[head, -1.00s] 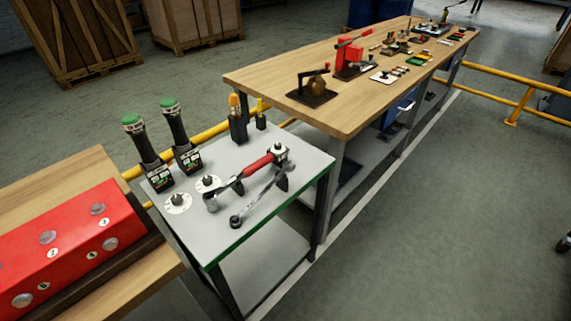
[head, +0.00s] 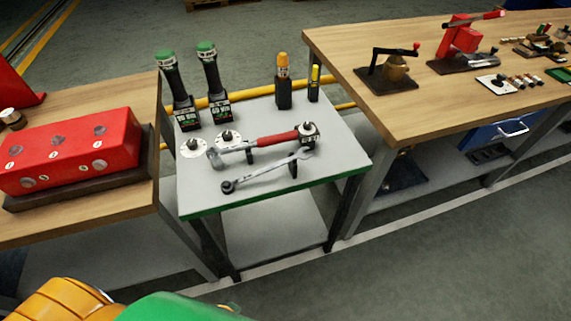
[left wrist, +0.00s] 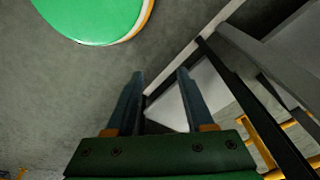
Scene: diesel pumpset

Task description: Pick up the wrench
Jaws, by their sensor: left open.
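A grey metal wrench (head: 268,174) lies across holders near the front of a small grey table. A red-handled tool (head: 265,141) with metal ends lies just behind it, roughly parallel. My left gripper (left wrist: 160,84) shows in the left wrist view, its two fingers apart with nothing between them. It is over the floor and the lower part of a table frame, away from the wrench, which does not show in that view. My right gripper is not in view.
The small grey table (head: 340,165) also holds two green-topped black handles (head: 191,85) and an orange-topped tool (head: 283,82). A wooden bench with a red block (head: 68,150) stands at left, a longer workbench (head: 345,50) at right. The floor in front is clear.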

